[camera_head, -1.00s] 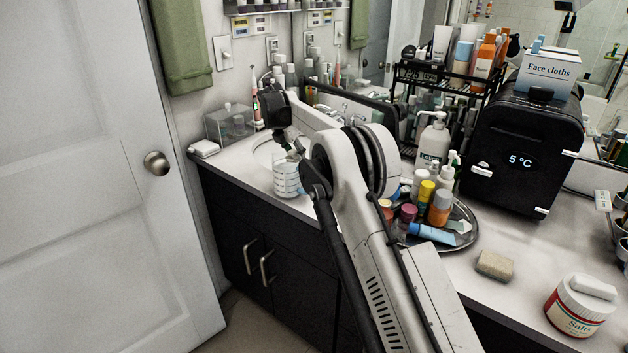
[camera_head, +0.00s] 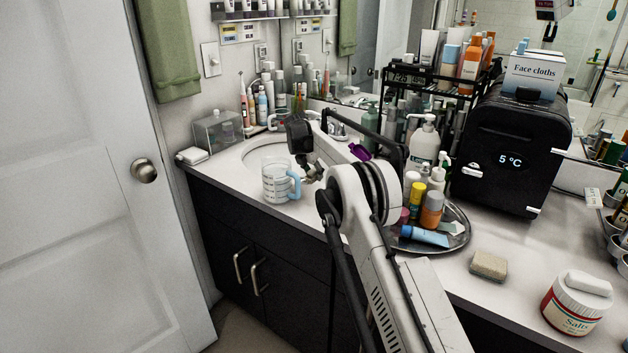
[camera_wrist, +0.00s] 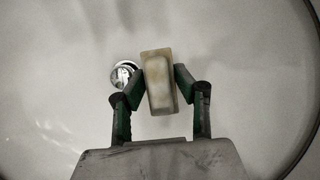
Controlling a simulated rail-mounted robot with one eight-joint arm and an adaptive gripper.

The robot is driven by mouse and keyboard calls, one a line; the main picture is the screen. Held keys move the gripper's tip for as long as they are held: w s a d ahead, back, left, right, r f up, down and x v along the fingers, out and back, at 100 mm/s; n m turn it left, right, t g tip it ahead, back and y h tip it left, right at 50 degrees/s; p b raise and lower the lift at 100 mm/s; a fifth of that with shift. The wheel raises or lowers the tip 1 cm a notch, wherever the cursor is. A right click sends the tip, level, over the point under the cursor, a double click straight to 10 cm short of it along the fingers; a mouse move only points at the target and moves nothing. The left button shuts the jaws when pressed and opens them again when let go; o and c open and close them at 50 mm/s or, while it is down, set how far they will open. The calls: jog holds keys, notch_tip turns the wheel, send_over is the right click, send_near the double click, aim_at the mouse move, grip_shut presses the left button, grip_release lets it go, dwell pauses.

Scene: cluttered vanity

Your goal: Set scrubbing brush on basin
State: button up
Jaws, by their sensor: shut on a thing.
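My gripper (camera_wrist: 160,76) is shut on a beige, block-shaped scrubbing brush (camera_wrist: 160,92), with one finger on each side of it. In the wrist view the brush is over the pale bowl of the basin (camera_wrist: 235,70), just right of the metal drain (camera_wrist: 124,74). I cannot tell whether the brush touches the bowl. In the head view the white basin (camera_head: 252,153) is set in the counter's left part, with my wrist at its right side. The brush and fingertips are not clear there.
A clear measuring mug (camera_head: 275,183) with a blue handle stands at the basin's front edge, close to my wrist. A purple item (camera_head: 360,152) lies behind my arm. A tray (camera_head: 462,240) of bottles and a beige sponge (camera_head: 489,264) are to the right.

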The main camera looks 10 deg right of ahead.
aim_at(314, 180)
jog(key=shift+f, duration=0.95)
jog(key=shift+f, duration=0.35)
jog(key=shift+f+b, duration=0.25)
jog(key=shift+b, duration=0.1)
jog(key=o, duration=1.1)
jog(key=shift+o, duration=0.2)
jog(key=shift+r, duration=0.15)
